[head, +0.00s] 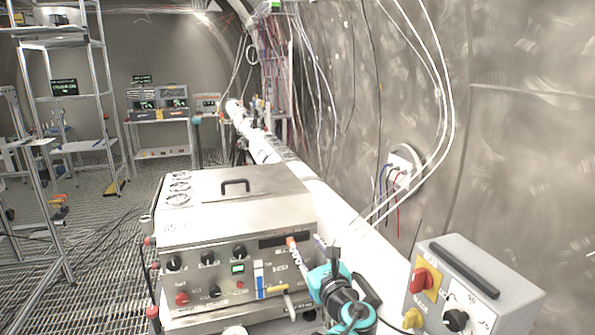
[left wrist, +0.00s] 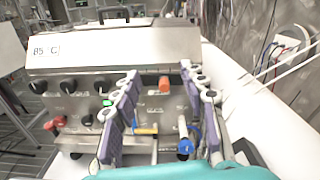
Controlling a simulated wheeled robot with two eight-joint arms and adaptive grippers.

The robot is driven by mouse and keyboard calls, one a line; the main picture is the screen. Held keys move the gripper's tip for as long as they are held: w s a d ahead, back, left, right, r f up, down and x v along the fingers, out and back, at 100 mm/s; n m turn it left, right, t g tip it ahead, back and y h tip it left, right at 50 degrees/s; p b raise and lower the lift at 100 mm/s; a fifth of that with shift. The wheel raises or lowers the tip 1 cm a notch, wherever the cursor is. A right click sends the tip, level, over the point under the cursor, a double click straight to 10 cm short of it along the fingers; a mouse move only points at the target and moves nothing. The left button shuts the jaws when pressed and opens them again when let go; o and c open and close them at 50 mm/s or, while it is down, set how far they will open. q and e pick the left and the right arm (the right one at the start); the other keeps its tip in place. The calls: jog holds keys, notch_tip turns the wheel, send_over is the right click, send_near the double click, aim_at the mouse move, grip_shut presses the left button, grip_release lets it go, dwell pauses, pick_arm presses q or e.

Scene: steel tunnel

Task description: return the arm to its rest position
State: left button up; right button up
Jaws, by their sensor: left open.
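My left arm comes in at the bottom of the head view, with black links and teal joints. My left gripper (head: 306,248) is in front of the right part of a steel control box. In the left wrist view the gripper (left wrist: 160,74) has its two purple-grey fingers spread apart, with nothing held between them. The front panel of the steel box (left wrist: 68,84) shows behind the fingers. An orange knob (left wrist: 164,85) on the panel appears in the gap between the fingertips. My right gripper is not in view.
The steel box (head: 205,225) has dark knobs, a green display and a blue-and-yellow lever (head: 259,280). A grey switch box (head: 470,290) stands right of my arm. A white pipe (head: 335,205) runs behind. Cables hang on the right wall. Grated floor (head: 95,230) lies open at left.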

pick_arm(q)
jog(key=s+a+f+n+g, duration=0.2)
jog(key=s+a+f+n, duration=0.15)
jog(key=a+n, duration=0.2)
jog(key=s+a+f+n+g, duration=0.3)
jog(key=s+a+n, duration=0.1)
jog(key=a, duration=0.3)
jog(key=s+a+f+n+g, duration=0.2)
jog(key=s+a+f+n, duration=0.25)
jog(key=a, duration=0.25)
jog(key=s+f+n+g+h, duration=0.1)
jog(key=s+f+n+h, duration=0.1)
jog(key=s+f+n, duration=0.3)
jog(key=s+a+f+n+g+h+b, duration=0.1)
jog(key=s+f+n+h, duration=0.2)
jog(key=s+f+n, duration=0.3)
jog(key=s+n, duration=0.5)
jog(key=shift+s+a+g+h+b, duration=0.2)
jog(key=shift+g+h+b, duration=0.1)
jog(key=shift+g, duration=0.1)
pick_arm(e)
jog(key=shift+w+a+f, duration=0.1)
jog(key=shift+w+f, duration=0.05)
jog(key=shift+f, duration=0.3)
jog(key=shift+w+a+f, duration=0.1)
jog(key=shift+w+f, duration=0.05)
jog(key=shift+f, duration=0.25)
pick_arm(q)
jog(key=shift+f, duration=0.1)
dwell(3.1)
